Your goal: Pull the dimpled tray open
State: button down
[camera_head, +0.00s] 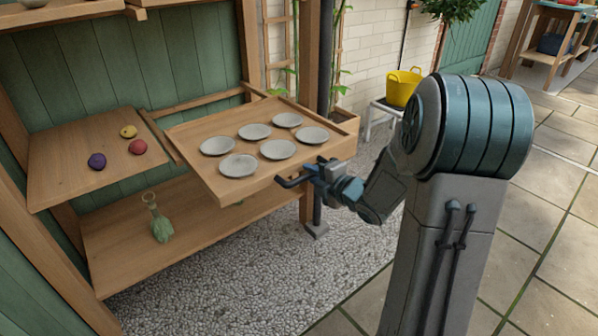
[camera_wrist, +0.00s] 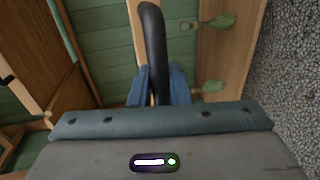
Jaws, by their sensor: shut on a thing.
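The dimpled tray (camera_head: 218,181) is a wooden pull-out board with several round grey dimples. It juts out of the wooden shelf unit, past the shelf beside it. A dark bar handle (camera_head: 290,182) is on its front face; it also shows in the wrist view (camera_wrist: 153,40) as a dark curved bar. My gripper (camera_head: 312,172) is at the tray's front, with its blue fingers (camera_wrist: 158,86) on both sides of the handle, shut on it. How far the tray's back end sits inside the unit is hard to tell.
Purple (camera_head: 96,160), red (camera_head: 138,147) and yellow (camera_head: 128,131) balls lie on the left shelf. A green bottle-like thing (camera_head: 161,222) rests on the lower shelf (camera_head: 115,250). A yellow tub (camera_head: 402,87) stands behind my arm. Gravel (camera_head: 270,290) and paving in front are clear.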

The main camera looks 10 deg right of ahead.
dwell(0.3)
jog(key=c, duration=1.4)
grip_release()
jog(key=shift+c, duration=0.2)
jog(key=shift+s+d, duration=0.1)
jog(key=shift+s, duration=0.05)
jog(key=p+v, duration=0.3)
jog(key=v, duration=1)
jog(key=shift+s+p, duration=0.3)
jog(key=shift+p, duration=0.1)
jog(key=shift+d+r, duration=0.1)
